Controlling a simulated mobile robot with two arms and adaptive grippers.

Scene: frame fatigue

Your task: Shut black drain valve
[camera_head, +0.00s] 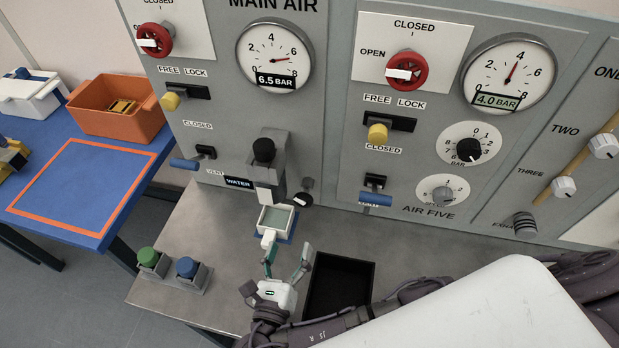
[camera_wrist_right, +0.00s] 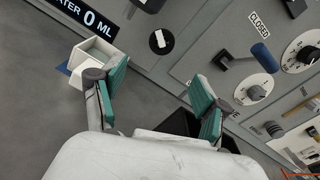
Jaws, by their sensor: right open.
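The black drain valve (camera_head: 302,199) is a small round knob low on the grey panel, right of the water separator (camera_head: 265,172). In the right wrist view the black drain valve (camera_wrist_right: 162,41) shows a white bar across its face, ahead of my fingers. My right gripper (camera_head: 286,262) is open and empty, below the knob and apart from it. Its two green-padded fingers also show in the right wrist view (camera_wrist_right: 158,88), spread wide. A white open box (camera_head: 262,220) stands below the separator, close to the left finger. My left gripper is not in view.
A black open tray (camera_head: 312,290) lies right of my right gripper on the metal bench (camera_head: 215,225). Green (camera_head: 148,257) and blue (camera_head: 187,267) knobs stand at the left. A blue lever (camera_head: 375,199) sticks out from the panel at right. A water display (camera_wrist_right: 83,14) reads 0 ML.

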